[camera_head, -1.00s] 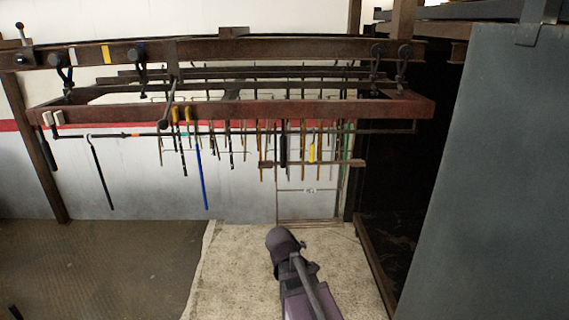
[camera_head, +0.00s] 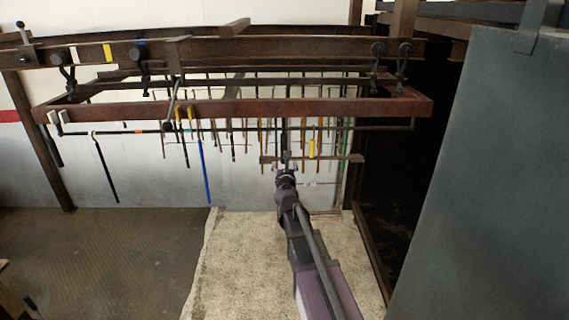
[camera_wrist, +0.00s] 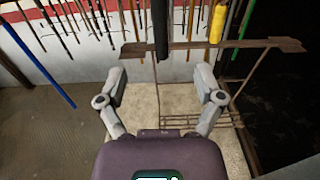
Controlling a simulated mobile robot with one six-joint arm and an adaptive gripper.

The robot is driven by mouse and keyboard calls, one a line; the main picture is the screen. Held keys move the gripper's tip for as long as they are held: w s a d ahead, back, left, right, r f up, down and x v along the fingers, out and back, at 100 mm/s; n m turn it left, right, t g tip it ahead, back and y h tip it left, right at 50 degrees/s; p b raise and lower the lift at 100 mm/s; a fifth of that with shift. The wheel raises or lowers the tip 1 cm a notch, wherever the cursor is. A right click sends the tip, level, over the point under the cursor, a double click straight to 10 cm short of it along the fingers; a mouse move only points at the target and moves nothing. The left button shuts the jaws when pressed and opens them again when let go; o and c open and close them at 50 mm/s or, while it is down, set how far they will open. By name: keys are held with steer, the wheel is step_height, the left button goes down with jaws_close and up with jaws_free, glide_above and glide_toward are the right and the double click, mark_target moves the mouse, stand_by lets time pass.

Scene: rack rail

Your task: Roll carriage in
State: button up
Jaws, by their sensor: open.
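The carriage is a rusty red-brown frame (camera_head: 240,109) hanging by dark hooks from an overhead rail (camera_head: 300,50). Many thin rods hang below it. My gripper (camera_head: 286,165) is raised just below the frame, at the lower end of a black vertical handle (camera_head: 284,140). In the wrist view my gripper (camera_wrist: 160,78) is open, its two grey fingers spread wide. The black handle (camera_wrist: 160,30) shows beyond and between the fingers, with nothing held. A brown flat crossbar (camera_wrist: 245,46) lies just past the fingers. Whether anything touches the fingers I cannot tell.
A yellow grip (camera_head: 311,149) hangs right of the black handle, and a blue rod (camera_head: 204,170) hangs to the left. A large grey panel (camera_head: 490,170) fills the right side. A low wire stand shows in the wrist view (camera_wrist: 195,122).

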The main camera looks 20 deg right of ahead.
mark_target(284, 148)
steer(key=shift+w, duration=0.15)
stand_by(0.5)
steer(key=shift+x, duration=5.45)
steer(key=shift+w, duration=0.1)
steer(key=shift+x, duration=1.3)
steer(key=shift+d, duration=0.1)
jaws_close()
